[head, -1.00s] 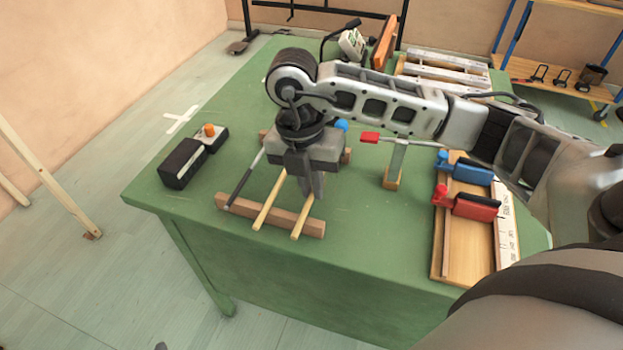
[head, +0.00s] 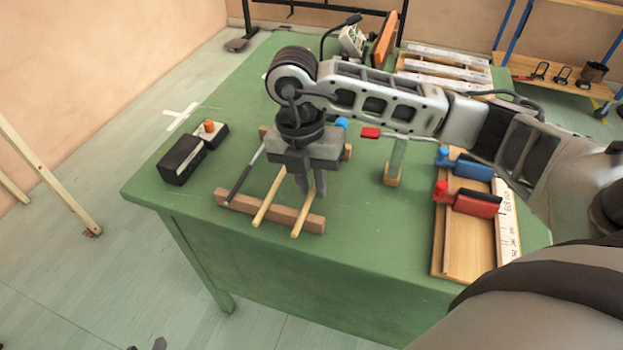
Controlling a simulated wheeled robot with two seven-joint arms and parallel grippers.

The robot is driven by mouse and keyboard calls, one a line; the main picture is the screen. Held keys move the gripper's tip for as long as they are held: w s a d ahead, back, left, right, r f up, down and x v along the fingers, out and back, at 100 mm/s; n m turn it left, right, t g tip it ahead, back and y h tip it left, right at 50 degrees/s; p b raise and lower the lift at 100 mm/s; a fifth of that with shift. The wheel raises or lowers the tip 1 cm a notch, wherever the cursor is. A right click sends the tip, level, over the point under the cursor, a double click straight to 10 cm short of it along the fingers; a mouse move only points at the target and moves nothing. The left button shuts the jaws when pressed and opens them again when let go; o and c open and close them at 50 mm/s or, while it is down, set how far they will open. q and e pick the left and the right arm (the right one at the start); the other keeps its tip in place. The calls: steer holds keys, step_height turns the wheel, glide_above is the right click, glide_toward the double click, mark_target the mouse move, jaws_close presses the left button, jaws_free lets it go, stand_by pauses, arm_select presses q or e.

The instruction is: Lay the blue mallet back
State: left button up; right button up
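The blue mallet's head (head: 341,123) shows just behind my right gripper. A pale wooden handle (head: 302,220), which seems to be the blue mallet's, rests across the front rail of a brown wooden rack (head: 275,213). My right gripper (head: 310,190) points down over this handle. Its two fingers are apart, one on each side of the handle. The gripper and wrist hide the middle of the handle. A second pale stick (head: 267,200) and a dark stick with a silver upper part (head: 240,182) lie to the left on the rack. My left gripper is out of view.
A red-headed mallet (head: 370,132) is by a small upright stand (head: 394,165) to the right. A wooden tray (head: 464,255) holds a blue clamp (head: 468,168) and a red clamp (head: 470,202). A black box (head: 182,160) stands at left. The front table edge is clear.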

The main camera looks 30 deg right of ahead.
steer(key=shift+o, duration=0.9)
arm_select(q)
steer(key=p, duration=0.1)
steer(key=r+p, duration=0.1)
steer(key=p, duration=0.1)
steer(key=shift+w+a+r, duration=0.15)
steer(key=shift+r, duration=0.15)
arm_select(e)
step_height(320, 180, up, 16)
steer(key=w+a, duration=0.1)
steer(key=w, duration=0.1)
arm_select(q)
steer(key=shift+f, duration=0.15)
arm_select(e)
steer(key=shift+a+f, duration=0.1)
steer(key=shift+f, duration=0.05)
